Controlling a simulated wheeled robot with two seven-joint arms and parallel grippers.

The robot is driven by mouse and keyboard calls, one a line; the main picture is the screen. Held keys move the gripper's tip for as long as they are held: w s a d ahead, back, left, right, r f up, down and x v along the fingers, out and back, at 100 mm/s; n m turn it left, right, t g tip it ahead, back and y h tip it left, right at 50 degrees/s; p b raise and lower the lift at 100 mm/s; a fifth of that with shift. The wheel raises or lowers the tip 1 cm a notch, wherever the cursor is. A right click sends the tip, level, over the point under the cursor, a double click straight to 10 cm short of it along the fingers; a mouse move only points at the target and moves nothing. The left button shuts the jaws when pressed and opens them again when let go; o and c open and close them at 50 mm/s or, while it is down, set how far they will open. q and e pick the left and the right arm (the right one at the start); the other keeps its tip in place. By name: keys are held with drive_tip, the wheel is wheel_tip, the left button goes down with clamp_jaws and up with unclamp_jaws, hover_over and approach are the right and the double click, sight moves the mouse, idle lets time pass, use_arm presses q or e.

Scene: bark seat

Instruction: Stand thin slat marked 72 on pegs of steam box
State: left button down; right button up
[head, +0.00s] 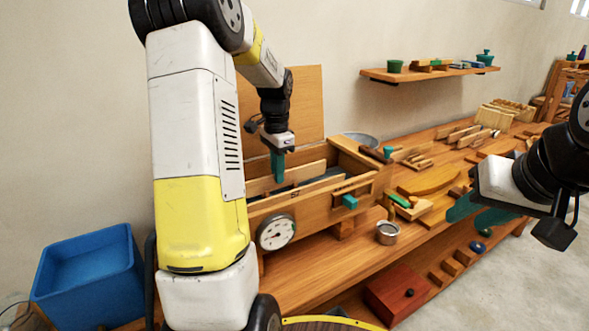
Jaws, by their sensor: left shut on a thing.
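The steam box (322,212) is a long wooden box on the bench with its lid (308,112) raised behind it and a round dial on its front. My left gripper (277,178) points down over the open box. Its teal fingers are shut on a thin pale slat (309,171), which stands on edge in or just above the box. Its lower edge and the pegs are hidden, so I cannot tell whether it rests on them. My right gripper (478,212) is open and empty over the bench's front edge, to the right.
A metal cup (387,232) stands on the bench right of the box. Several wooden pieces and tools lie farther right. A blue bin (88,275) is at lower left, a red box (396,294) below the bench. A shelf (430,74) hangs on the wall.

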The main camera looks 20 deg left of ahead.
use_arm(q)
drive_tip(key=shift+f, duration=0.3)
drive_tip(key=c, duration=1.5)
unclamp_jaws()
drive_tip(key=shift+o, duration=0.2)
drive_tip(key=shift+r, duration=0.1)
wheel_tip(320, 180, up, 11)
